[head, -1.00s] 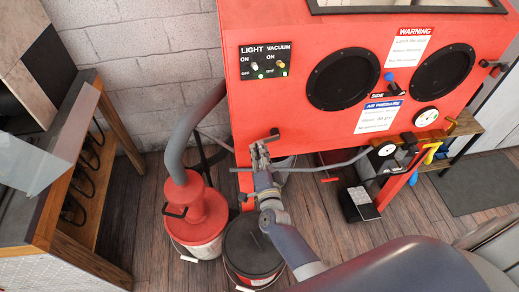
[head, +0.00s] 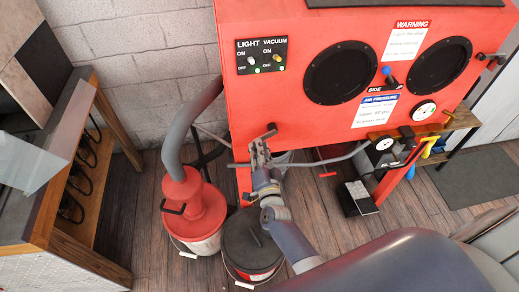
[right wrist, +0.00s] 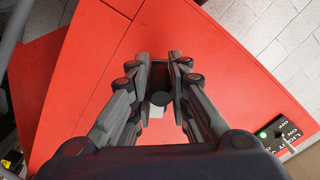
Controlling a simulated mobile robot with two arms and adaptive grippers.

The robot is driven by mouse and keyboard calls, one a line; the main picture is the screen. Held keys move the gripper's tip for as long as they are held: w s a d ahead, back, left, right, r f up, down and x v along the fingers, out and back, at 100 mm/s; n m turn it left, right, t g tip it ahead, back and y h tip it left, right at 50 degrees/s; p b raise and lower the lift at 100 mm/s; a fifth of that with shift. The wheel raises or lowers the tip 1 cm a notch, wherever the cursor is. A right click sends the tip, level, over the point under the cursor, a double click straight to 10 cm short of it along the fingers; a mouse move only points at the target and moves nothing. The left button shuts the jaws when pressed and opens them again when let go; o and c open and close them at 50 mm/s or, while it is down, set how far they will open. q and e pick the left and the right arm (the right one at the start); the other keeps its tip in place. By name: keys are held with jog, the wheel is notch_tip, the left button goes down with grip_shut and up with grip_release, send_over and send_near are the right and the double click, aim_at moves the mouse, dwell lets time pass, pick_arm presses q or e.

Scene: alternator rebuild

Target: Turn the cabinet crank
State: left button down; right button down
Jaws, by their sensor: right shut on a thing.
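The red cabinet (head: 300,125) fills the upper right of the head view, with its front panel facing me. My right gripper (head: 260,150) is at the cabinet's lower left front. The dark crank (head: 271,129) shows just above the fingertips there, small and partly hidden. In the right wrist view my right gripper (right wrist: 159,70) has its fingers on both sides of the dark, round-ended crank handle (right wrist: 160,98), shut on it against the red panel. The crank's arm and pivot are mostly hidden by the fingers. My left gripper is not in view.
A red vacuum canister (head: 187,205) with a grey hose and a dark-lidded bucket (head: 250,243) stand on the floor below my right arm. A pressure gauge (head: 384,144) is at the right. A wooden bench (head: 75,185) stands at the left.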

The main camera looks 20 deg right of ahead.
jog(key=c, duration=1.4)
grip_release()
jog(key=shift+a, duration=0.25)
jog(key=shift+c, duration=0.2)
jog(key=shift+s+f, duration=0.1)
jog(key=shift+s, duration=0.3)
jog(key=s+a, duration=0.2)
jog(key=s, duration=0.9)
jog(key=shift+a+f, duration=0.1)
